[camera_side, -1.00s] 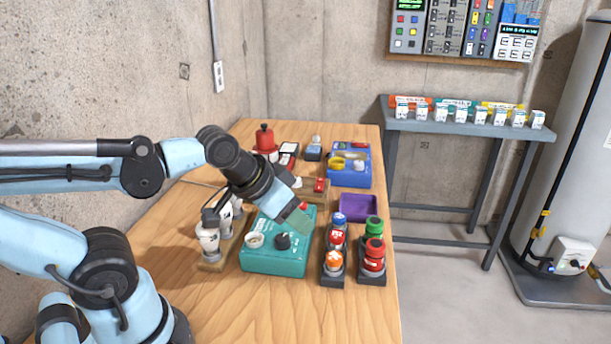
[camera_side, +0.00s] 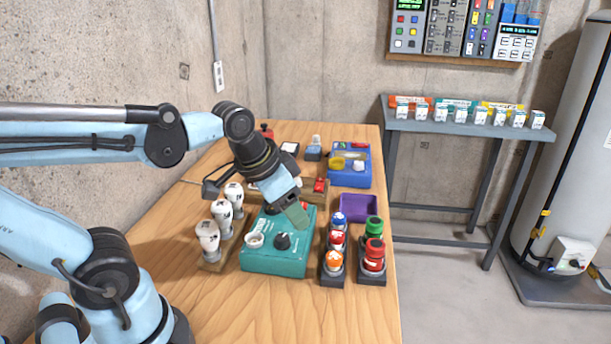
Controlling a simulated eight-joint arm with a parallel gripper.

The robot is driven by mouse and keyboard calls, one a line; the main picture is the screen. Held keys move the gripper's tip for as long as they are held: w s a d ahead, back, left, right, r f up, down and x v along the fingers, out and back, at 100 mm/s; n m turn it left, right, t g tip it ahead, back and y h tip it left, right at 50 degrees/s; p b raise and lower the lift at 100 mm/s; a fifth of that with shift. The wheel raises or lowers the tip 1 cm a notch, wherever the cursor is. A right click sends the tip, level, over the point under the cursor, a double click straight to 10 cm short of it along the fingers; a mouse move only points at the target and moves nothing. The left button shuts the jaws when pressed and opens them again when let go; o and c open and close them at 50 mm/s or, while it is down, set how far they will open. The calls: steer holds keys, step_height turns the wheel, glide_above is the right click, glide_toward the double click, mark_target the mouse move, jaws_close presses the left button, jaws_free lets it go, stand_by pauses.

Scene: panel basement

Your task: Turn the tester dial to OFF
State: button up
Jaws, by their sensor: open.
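The tester is a teal box (camera_side: 272,262) on the wooden bench. Its black dial (camera_side: 283,241) sits on the top face, right of a round white gauge or socket (camera_side: 255,240). The dial's pointer and labels are too small to read. My gripper (camera_side: 298,218) hangs over the back right part of the tester, pointing down and to the right. It is open, empty and apart from the dial, behind it and to the right in the picture. The gripper hides part of the tester's back edge.
Several white bulbs (camera_side: 208,235) stand on a wooden strip left of the tester. Red, orange, blue and green buttons (camera_side: 374,254) stand on dark bases to its right. A purple tray (camera_side: 357,207) and a blue box (camera_side: 349,172) are behind. The bench front is clear.

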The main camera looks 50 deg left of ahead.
mark_target(282, 237)
steer(key=a+r+m+g, duration=0.3)
steer(key=a+m+g, duration=0.2)
steer(key=shift+w+d+f, duration=0.1)
steer(key=shift+w+f, duration=0.05)
steer(key=shift+f, duration=1.9)
steer(key=shift+w+d+f, duration=0.1)
steer(key=shift+w+f, duration=0.05)
steer(key=shift+f, duration=1.9)
steer(key=shift+w+f, duration=0.15)
steer(key=shift+f, duration=1.9)
steer(key=c, duration=1)
steer(key=shift+n, duration=0.3)
steer(key=shift+c, duration=0.2)
